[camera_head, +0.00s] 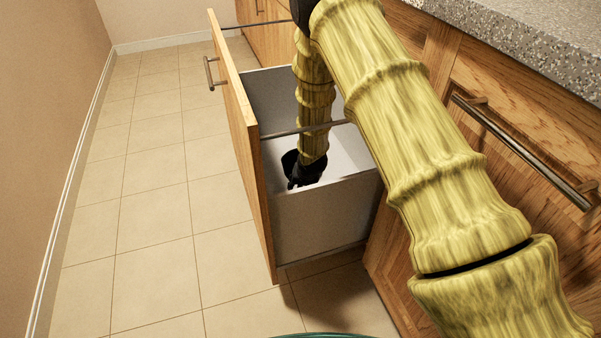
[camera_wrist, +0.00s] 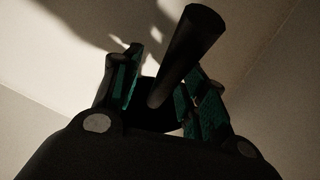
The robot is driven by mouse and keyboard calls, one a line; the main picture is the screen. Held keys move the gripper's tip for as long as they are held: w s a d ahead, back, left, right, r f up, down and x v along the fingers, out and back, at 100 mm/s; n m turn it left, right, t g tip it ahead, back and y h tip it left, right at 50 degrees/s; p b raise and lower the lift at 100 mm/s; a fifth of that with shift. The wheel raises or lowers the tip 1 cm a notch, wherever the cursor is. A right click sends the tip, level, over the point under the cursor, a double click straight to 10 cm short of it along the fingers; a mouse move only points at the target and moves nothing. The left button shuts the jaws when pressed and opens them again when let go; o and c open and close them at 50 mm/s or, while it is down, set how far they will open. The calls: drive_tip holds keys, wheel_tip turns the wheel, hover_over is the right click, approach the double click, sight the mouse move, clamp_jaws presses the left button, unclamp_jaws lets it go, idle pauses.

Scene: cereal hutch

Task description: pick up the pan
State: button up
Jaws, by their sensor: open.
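A dark, rounded bar that looks like the pan's handle (camera_wrist: 190,50) slants up between the fingers in the wrist view. The rest of the pan is dark and hard to make out. My gripper (camera_wrist: 163,78) is open, with a green-padded finger on each side of the bar. I cannot tell whether either pad touches it. In the head view my gripper (camera_head: 302,178) is down inside the open drawer, a black shape at the end of my arm. There I cannot separate the pan from the gripper.
The deep drawer (camera_head: 325,215) has pale walls and a wooden front (camera_head: 237,130) with a metal handle. A metal rail (camera_head: 285,132) crosses its top close to my arm. Wooden cabinets and a speckled counter (camera_head: 520,35) stand on the right. Tiled floor (camera_head: 155,210) is clear on the left.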

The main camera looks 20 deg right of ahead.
clamp_jaws()
drive_tip(key=shift+r+b, duration=0.15)
drive_tip(key=shift+b, duration=0.15)
